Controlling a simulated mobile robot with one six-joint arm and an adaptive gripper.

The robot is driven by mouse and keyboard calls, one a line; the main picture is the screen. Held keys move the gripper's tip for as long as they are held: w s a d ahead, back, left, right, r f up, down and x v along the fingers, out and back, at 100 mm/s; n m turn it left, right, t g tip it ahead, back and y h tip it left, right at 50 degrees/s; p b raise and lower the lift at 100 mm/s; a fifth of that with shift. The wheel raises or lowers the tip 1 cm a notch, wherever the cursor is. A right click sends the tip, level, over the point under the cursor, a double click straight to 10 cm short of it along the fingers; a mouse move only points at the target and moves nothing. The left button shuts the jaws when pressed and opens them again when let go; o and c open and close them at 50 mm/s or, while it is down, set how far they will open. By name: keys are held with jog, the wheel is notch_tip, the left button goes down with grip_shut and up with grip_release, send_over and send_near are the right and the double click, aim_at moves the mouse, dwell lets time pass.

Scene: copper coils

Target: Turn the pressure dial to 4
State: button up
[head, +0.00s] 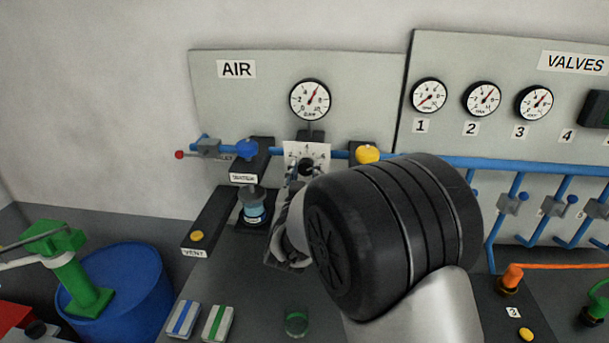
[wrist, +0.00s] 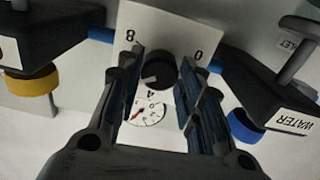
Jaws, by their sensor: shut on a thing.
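The pressure dial is a black knob (wrist: 158,71) on a white plate (wrist: 133,18) with printed numbers. In the wrist view the plate appears upside down, with 8, 0 and 4 readable. The plate also shows in the head view (head: 321,150), under the round AIR gauge (head: 310,99), whose red needle points up and slightly right. My gripper (wrist: 161,64) has its two fingers on either side of the knob and is shut on it. The knob's pointer mark is too dark and small to read. My arm hides part of the area below the dial in the head view.
A yellow knob (head: 367,154) is close to the right of the dial, and a blue knob (head: 246,149) is to its left. A blue pipe (head: 480,163) runs across the panel. A blue-bodied fitting (head: 254,207) stands below left. Valve gauges are at right.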

jog(key=shift+c, duration=1.1)
jog(key=shift+n, duration=0.4)
jog(key=n+p, duration=0.2)
jog(key=n, duration=0.2)
jog(key=shift+r+n, duration=0.15)
jog(key=shift+n, duration=0.15)
jog(key=n+p, duration=0.2)
jog(key=n, duration=0.4)
jog(key=shift+p, duration=0.3)
jog(key=shift+n, duration=0.3)
jog(key=o, duration=1.1)
